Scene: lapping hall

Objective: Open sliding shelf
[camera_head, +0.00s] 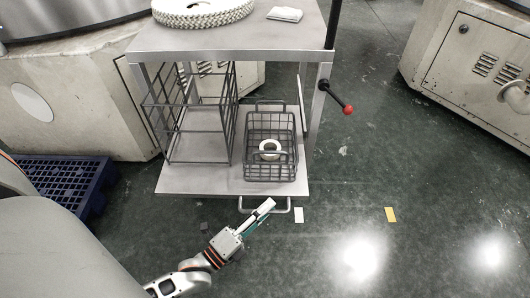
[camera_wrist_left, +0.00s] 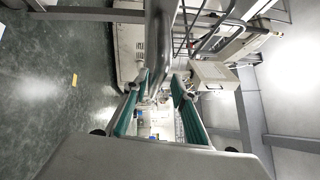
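The sliding shelf (camera_head: 205,180) is the lower metal plate of a grey stand and carries two wire baskets. Its bar handle (camera_head: 284,210) sticks out at the front edge. My left gripper (camera_head: 267,205) is at this handle, its fingertips overlapping the bar in the head view. In the left wrist view my left gripper (camera_wrist_left: 160,80) has its two teal-padded fingers apart, and a grey bar (camera_wrist_left: 157,45) shows between the tips. I cannot tell whether the fingers touch it. My right gripper is not in view.
A tall wire basket (camera_head: 228,120) and a low wire basket (camera_head: 282,125) with a white ring (camera_head: 269,148) stand on the shelf. A red-knobbed lever (camera_head: 347,109) juts from the stand's right side. A blue pallet (camera_head: 65,180) lies at left.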

